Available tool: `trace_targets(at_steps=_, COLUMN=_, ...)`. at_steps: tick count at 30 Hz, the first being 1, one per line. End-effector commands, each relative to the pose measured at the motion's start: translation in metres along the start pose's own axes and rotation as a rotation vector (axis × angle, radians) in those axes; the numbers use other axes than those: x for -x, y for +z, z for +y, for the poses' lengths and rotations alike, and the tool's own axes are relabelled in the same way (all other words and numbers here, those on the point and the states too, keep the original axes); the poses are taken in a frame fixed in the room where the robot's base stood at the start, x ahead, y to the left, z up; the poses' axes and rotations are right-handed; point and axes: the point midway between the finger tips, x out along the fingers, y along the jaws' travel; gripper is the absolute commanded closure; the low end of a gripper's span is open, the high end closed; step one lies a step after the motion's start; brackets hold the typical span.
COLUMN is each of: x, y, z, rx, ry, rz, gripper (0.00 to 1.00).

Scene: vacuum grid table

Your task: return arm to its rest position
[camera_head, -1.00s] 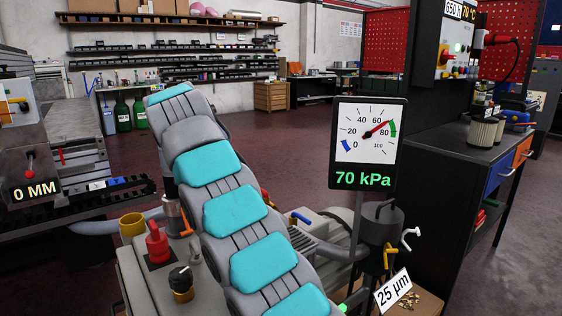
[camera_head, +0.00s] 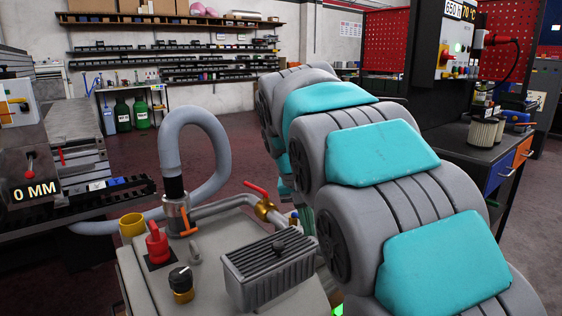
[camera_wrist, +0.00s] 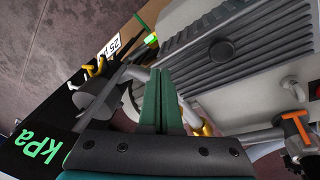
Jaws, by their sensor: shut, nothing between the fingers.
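My arm (camera_head: 385,160), grey with turquoise pads, reaches from the lower right corner of the head view up and across to the middle. My gripper (camera_wrist: 160,75) shows in the wrist view as two green fingers pressed together with nothing between them. It is over the pump unit, beside its ribbed grey block (camera_wrist: 235,45). In the head view my arm mostly hides my gripper, and the gauge is out of sight behind my arm.
The ribbed block (camera_head: 275,270), red knob (camera_head: 157,243), grey hose (camera_head: 205,130) and red-handled valve (camera_head: 262,200) lie left of my arm. A dark bench (camera_head: 470,150) stands right. The green kPa readout (camera_wrist: 38,147) shows at the wrist view's lower left. Open floor lies behind.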

Motion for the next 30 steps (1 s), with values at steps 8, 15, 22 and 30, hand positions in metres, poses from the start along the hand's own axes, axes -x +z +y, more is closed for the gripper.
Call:
trace_targets(at_steps=8, x=-0.033, y=0.1, z=0.064, rx=0.025, ry=-0.031, rz=-0.118, gripper=1.0)
trace_targets(at_steps=15, x=-0.066, y=0.199, z=0.094, rx=0.057, ry=-0.084, rz=-0.212, gripper=1.0)
trace_targets(at_steps=22, x=-0.099, y=0.298, z=0.104, rx=0.092, ry=-0.145, rz=-0.289, gripper=1.0)
trace_targets(at_steps=30, x=-0.12, y=0.359, z=0.102, rx=0.117, ry=-0.185, rz=-0.329, gripper=1.0)
